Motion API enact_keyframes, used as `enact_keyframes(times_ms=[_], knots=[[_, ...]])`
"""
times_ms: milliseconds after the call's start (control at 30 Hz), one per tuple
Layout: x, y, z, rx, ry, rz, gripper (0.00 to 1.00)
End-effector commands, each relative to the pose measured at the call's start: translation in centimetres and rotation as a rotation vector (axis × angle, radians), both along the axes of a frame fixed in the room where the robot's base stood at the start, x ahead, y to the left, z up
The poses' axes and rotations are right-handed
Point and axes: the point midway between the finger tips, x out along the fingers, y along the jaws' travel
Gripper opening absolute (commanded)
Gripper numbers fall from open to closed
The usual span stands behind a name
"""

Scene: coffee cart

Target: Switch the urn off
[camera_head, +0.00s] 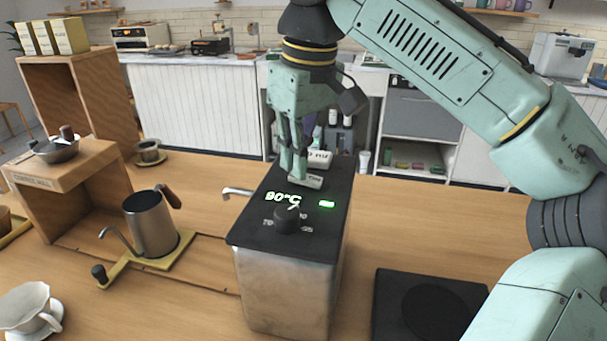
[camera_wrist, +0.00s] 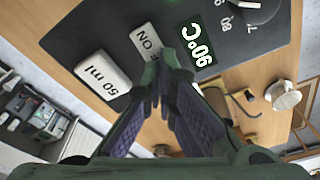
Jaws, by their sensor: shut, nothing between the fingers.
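The urn (camera_head: 285,285) is a metal box with a black top, standing on the wooden counter. Its top has a display (camera_head: 283,198) reading 90°C, a lit green light (camera_head: 326,204) and a round dial (camera_head: 287,219). A pale switch (camera_head: 306,181) shows behind the display; in the wrist view this switch (camera_wrist: 147,42) reads ON. A larger pale button (camera_wrist: 103,75) marked 50 ml is beside it. My gripper (camera_head: 292,174) is shut and empty, pointing down beside the ON switch. In the wrist view the fingertips (camera_wrist: 163,72) are by its edge; I cannot tell whether they touch.
A spout (camera_head: 237,193) sticks out on the urn's left. A metal pitcher (camera_head: 151,222) stands on a brass-coloured stand to the left. A black scale-like plate (camera_head: 428,305) lies to the right. A white dripper (camera_head: 30,308) is front left.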

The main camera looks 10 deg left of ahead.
Motion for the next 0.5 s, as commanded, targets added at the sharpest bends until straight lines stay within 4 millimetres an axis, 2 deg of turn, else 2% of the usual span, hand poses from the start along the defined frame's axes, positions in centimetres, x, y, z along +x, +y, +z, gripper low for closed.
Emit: enact_keyframes(times_ms=[333,500], knots=[[-0.02,0.0,-0.6,-0.001,0.0,0.001,0.0],[-0.02,0.0,-0.02,-0.001,0.002,0.001,0.0]])
